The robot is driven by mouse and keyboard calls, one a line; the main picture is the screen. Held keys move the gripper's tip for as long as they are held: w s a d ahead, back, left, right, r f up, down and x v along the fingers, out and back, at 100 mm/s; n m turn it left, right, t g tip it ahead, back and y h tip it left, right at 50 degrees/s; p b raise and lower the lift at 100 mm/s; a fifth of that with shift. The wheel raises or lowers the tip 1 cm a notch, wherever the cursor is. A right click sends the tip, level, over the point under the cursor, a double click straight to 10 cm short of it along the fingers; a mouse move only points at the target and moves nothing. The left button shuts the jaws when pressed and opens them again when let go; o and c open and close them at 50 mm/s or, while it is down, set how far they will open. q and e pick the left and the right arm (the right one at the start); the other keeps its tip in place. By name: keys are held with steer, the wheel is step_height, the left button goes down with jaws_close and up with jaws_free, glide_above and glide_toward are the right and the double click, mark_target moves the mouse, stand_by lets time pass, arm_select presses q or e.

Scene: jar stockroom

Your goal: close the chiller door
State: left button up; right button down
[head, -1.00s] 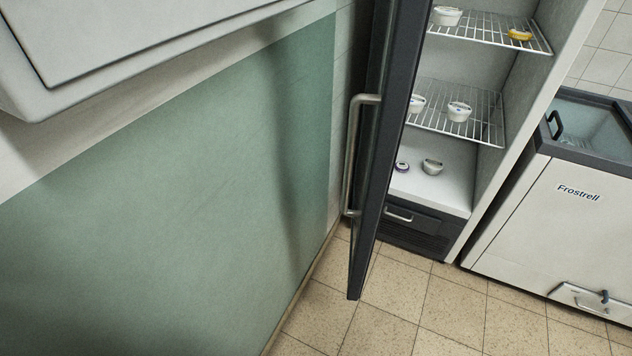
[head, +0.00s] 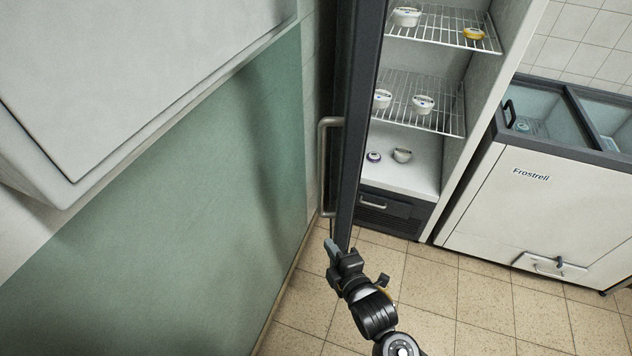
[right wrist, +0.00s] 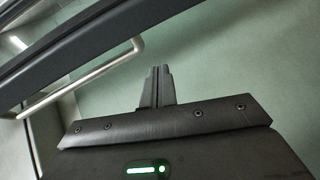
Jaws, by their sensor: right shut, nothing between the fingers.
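The chiller door (head: 357,110) stands wide open, seen nearly edge-on in the head view, with its dark frame left of the lit interior. Its metal bar handle (head: 324,168) is on the left face, toward the green wall. The open chiller (head: 470,110) shows wire shelves behind the door. My right gripper (head: 332,246) is shut and empty, at the lower end of the door edge, just below the handle; I cannot tell if it touches the door. In the right wrist view the shut fingers (right wrist: 155,80) point at the green wall, with the handle (right wrist: 85,80) to their left. My left gripper is not in view.
Several small tubs (head: 423,104) sit on the chiller shelves. A white chest freezer (head: 540,205) stands to the right. A pale cabinet (head: 130,70) hangs at upper left over the green wall (head: 190,220). The tiled floor (head: 450,300) is clear.

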step_height(320, 180, up, 13)
steer(key=s+a+n+t+y+p, duration=0.1)
steer(key=s+a+n+y, duration=0.1)
steer(key=a+n, duration=0.1)
steer(key=w+a+p, duration=0.1)
steer(key=w+p, duration=0.3)
steer(key=w, duration=0.5)
steer(key=shift+f, duration=0.15)
steer(key=shift+a, duration=0.1)
